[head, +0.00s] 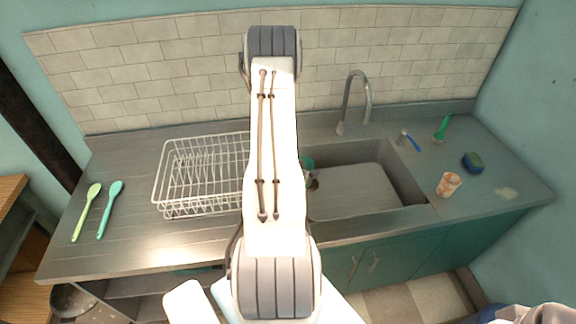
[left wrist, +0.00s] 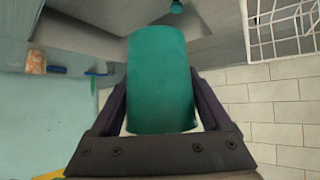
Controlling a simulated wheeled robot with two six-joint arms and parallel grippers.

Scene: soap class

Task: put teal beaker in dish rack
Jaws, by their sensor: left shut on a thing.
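The teal beaker (left wrist: 160,80) fills the middle of the left wrist view, between the two dark fingers of my left gripper (left wrist: 160,100), which is shut on it. In the head view my own arm hides the gripper. A small teal patch (head: 307,163) shows just right of the arm, over the sink's left side; it looks like part of the beaker. The white wire dish rack (head: 177,204) stands on the counter left of the arm, its right end hidden. Part of the rack also shows at the upper right of the left wrist view (left wrist: 282,22). My right gripper is not seen.
The sink (head: 350,190) with a tall faucet (head: 367,100) lies right of the arm. An orange-and-white cup (head: 448,184), a blue-green sponge (head: 472,161) and brushes (head: 442,128) are on the right counter. Two green utensils (head: 109,210) lie left of the rack.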

